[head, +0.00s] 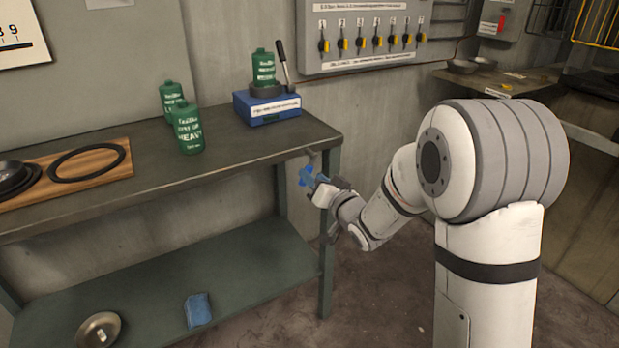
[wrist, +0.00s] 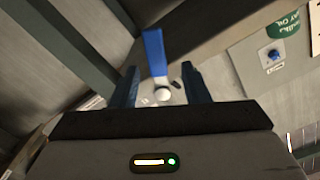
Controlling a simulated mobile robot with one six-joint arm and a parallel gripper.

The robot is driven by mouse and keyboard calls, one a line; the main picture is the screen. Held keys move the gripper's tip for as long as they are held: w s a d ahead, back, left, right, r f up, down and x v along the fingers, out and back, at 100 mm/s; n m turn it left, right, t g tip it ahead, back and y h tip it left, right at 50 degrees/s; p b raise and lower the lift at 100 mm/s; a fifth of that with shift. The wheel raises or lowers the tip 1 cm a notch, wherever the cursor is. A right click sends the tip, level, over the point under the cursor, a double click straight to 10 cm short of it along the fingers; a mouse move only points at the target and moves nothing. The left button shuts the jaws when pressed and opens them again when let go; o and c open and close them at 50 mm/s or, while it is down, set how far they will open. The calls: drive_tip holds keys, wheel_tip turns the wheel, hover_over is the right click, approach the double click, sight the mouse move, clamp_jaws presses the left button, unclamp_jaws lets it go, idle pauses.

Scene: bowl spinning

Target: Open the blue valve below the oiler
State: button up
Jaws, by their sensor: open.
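The blue valve lever (wrist: 155,52) shows in the wrist view, with a pale round end beneath it. My gripper (wrist: 161,70) is open, with one blue finger on each side of the lever's lower end. I cannot tell whether either finger touches it. In the head view, my gripper (head: 308,178) is beside the workbench's right front corner, below the top. Blue parts there blend together, so I cannot separate the valve from the fingers. A blue device (head: 267,107) with a green bottle (head: 263,66) and a dark lever stands on the bench above; it may be the oiler.
The bench top (head: 225,150) and its right front leg (head: 326,260) are close to my gripper. Green bottles (head: 188,130) and a wooden board (head: 100,185) stand farther left. A blue cloth or sponge (head: 198,310) lies on the lower shelf. Floor is open at right.

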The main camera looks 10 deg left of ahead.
drive_tip(key=shift+v, duration=1)
drive_tip(key=shift+w+d, duration=0.1)
